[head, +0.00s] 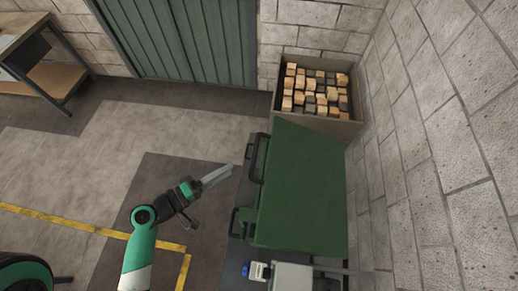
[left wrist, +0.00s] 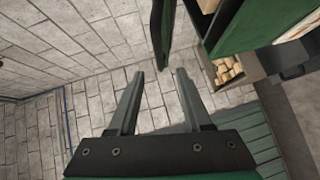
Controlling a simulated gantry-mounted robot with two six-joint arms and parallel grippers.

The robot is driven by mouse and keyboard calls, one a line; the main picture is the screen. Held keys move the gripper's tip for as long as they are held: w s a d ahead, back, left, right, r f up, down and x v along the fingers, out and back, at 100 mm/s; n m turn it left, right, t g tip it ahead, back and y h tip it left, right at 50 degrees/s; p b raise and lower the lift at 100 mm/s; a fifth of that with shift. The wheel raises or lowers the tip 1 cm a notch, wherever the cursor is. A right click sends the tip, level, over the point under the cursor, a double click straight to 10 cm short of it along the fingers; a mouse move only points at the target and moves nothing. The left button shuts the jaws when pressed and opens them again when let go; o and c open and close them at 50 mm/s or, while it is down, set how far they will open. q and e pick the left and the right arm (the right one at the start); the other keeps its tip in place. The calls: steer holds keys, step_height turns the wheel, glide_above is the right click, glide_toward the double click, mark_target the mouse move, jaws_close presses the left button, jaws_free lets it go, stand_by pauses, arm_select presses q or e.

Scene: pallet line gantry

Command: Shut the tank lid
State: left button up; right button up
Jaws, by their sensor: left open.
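The green tank with its broad green lid panel (head: 305,185) stands right of centre in the head view, near the block wall. Black handle-like bars (head: 257,158) stick out on its left side. How far the lid stands open is hard to tell. My left gripper (head: 230,170) is just left of these bars, apart from them. In the left wrist view my left gripper (left wrist: 160,75) is open with nothing between its fingers. A thin green panel with a dark edge (left wrist: 163,30) shows ahead of the fingertips, and a larger green part (left wrist: 240,28) lies to its right. My right gripper is not in view.
A bin (head: 335,128) of wooden blocks stands behind the tank. A blue and white item (head: 257,271) and a grey box (head: 292,278) are at the tank's near end. A workbench (head: 45,65) is at far left. The floor left of the tank is clear.

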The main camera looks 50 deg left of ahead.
mark_target(255, 152)
arm_select(q)
steer(key=w+b, duration=0.1)
steer(key=w, duration=0.2)
steer(key=w+b, duration=0.1)
steer(key=w, duration=0.3)
steer(key=w+d+f+b, duration=0.1)
steer(key=w, duration=0.2)
steer(key=shift+w+f, duration=0.1)
steer(key=shift+w, duration=0.3)
steer(key=shift+w+f, duration=0.15)
steer(key=shift+w, duration=0.25)
jaws_close()
stand_by(0.6)
